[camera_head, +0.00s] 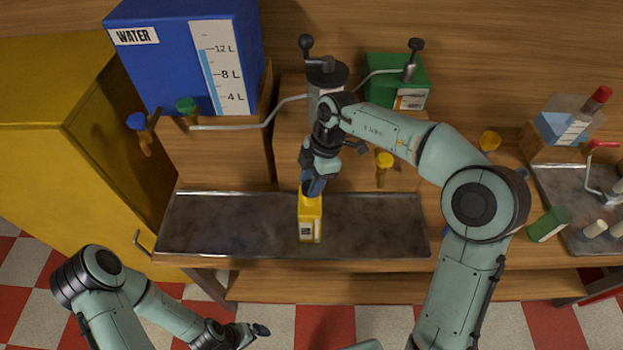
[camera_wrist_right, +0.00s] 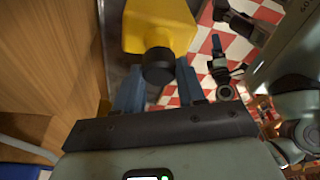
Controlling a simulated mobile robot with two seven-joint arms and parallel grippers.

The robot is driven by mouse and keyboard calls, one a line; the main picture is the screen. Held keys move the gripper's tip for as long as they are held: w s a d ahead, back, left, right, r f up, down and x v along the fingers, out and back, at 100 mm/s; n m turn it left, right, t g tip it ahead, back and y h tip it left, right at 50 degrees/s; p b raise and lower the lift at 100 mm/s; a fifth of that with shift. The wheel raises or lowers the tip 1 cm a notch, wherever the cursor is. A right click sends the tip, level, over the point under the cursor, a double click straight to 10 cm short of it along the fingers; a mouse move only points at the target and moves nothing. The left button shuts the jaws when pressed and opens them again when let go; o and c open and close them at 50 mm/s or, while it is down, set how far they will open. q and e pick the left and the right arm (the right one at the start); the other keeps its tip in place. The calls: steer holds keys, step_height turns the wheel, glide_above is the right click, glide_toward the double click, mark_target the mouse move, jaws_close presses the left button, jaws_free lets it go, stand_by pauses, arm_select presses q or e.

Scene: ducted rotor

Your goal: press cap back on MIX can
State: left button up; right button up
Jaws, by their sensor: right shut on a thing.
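A yellow can (camera_head: 310,220) with a small label, too small to read, stands on the dark metal tray (camera_head: 230,225) in the head view. In the right wrist view the can (camera_wrist_right: 160,25) fills the top middle, with a round black cap (camera_wrist_right: 158,65) at its neck. My right gripper (camera_head: 312,190) comes down over the can's top. Its blue fingers (camera_wrist_right: 158,88) are shut with the cap between them. Whether the cap is fully seated cannot be told. My left gripper (camera_head: 258,331) is low in the head view, away from the can; its jaws are unclear.
A blue water tank (camera_head: 170,55) stands on a wooden box behind the tray, with taps and a bent pipe (camera_head: 240,127). A green box (camera_head: 390,75) is at the back right. A green can (camera_head: 548,225) lies near another tray at right. The left tray half is clear.

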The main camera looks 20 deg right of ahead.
steer(key=o, duration=1.6)
steer(key=shift+o, duration=0.2)
steer(key=shift+w+r+p, duration=0.1)
steer(key=shift+r+p, duration=0.5)
steer(key=shift+r, duration=1.6)
arm_select(q)
steer(key=shift+w+r, duration=0.65)
steer(key=shift+w, duration=0.15)
arm_select(e)
steer(key=shift+r, duration=1.3)
steer(key=shift+c, duration=0.3)
